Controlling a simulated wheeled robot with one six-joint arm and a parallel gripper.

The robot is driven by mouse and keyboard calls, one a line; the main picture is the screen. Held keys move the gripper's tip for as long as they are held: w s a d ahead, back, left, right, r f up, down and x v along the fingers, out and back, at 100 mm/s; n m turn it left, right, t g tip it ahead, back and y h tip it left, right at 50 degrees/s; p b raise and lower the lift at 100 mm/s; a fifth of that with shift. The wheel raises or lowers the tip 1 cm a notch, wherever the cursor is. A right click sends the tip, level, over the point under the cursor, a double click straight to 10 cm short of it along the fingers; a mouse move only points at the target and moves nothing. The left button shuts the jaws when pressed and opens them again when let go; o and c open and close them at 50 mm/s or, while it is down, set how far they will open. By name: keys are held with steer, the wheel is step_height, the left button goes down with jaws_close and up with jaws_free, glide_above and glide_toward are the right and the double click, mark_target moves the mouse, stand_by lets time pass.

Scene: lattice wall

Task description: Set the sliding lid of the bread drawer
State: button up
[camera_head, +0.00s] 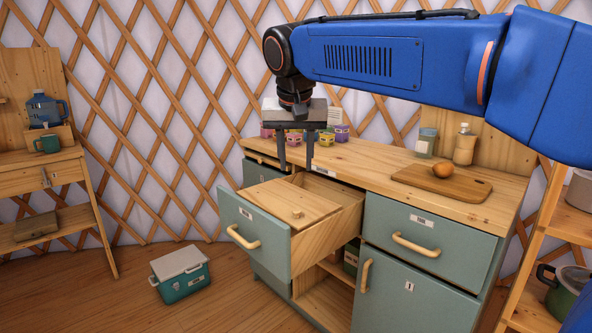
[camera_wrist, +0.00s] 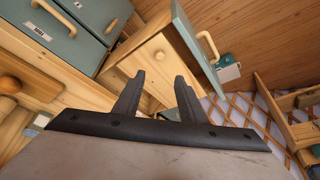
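The bread drawer (camera_head: 272,250) is pulled out of the green cabinet, with its label and pale handle facing front. Its wooden sliding lid (camera_head: 270,197) lies over the front part of the drawer and carries a small knob (camera_head: 297,214). An uncovered gap shows behind the lid, toward the counter. My gripper (camera_head: 296,168) hangs above the back of the drawer, fingers down, apart and empty. In the wrist view, the lid (camera_wrist: 152,72) and its knob (camera_wrist: 158,55) show beyond the spread fingertips (camera_wrist: 160,77), with no contact seen.
The counter (camera_head: 365,158) holds several colored tins (camera_head: 342,133), jars (camera_head: 426,143) and a cutting board (camera_head: 440,184) with a round orange-brown item. Another closed drawer (camera_head: 430,238) is to the right. A teal cooler box (camera_head: 180,275) stands on the floor at left, with clear floor around it.

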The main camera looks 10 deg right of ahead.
mark_target(296, 210)
steer(key=shift+s+r, duration=0.1)
stand_by(0.3)
steer(key=x, duration=1.7)
jaws_close()
